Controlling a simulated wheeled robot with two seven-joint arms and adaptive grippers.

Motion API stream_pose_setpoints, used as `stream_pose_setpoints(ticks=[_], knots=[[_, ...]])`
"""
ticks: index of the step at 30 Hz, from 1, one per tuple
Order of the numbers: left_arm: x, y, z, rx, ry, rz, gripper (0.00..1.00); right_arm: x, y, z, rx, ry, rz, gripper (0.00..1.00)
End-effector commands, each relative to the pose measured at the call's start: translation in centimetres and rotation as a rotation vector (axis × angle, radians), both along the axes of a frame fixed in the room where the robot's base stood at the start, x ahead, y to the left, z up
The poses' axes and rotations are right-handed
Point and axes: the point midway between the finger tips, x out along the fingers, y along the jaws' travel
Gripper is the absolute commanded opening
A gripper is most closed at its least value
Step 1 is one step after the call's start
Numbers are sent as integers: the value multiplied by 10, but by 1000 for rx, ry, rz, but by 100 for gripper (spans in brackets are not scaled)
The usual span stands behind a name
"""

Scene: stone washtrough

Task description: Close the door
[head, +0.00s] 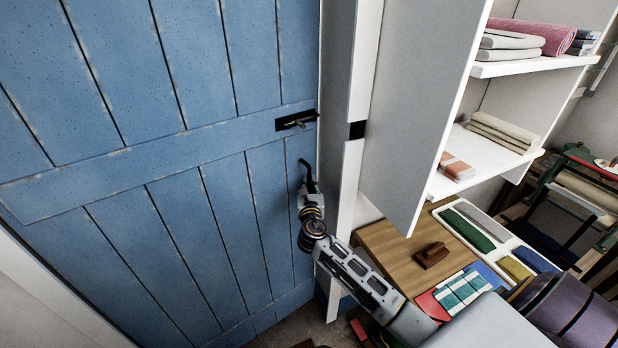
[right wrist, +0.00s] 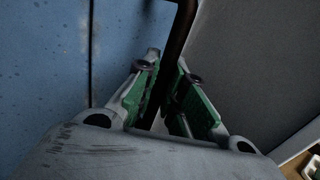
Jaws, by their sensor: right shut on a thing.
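The blue plank door (head: 160,150) fills the left half of the head view. A dark latch (head: 296,120) sits near its right edge, and a dark door handle (head: 304,168) is below it. My right gripper (head: 308,190) is at the handle. In the right wrist view, the green-padded fingers of the right gripper (right wrist: 168,98) are closed around the dark handle bar (right wrist: 180,32), which rises between them. A grey strip shows between the door's edge and the white frame (head: 350,170); I cannot tell the exact gap. My left gripper is out of view.
A white shelf unit (head: 415,110) with folded cloths stands right of the frame. Below it, a wooden table (head: 385,245) holds a brown block (head: 432,255) and a white tray (head: 507,236) of rolled cloths. A little bare floor (head: 290,330) shows at the door's foot.

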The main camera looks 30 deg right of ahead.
Motion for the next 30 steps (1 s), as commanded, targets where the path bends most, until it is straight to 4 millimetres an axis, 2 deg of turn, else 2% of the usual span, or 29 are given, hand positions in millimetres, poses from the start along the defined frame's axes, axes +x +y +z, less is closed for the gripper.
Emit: stream_pose_setpoints(ticks=[18, 24, 30], knots=[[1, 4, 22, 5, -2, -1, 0, -101, 15, 1, 2, 3, -145, 0], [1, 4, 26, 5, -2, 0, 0, -122, 19, 0, 0, 1, -174, 0], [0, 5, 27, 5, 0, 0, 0, -133, 21, 0, 1, 1, -191, 0]])
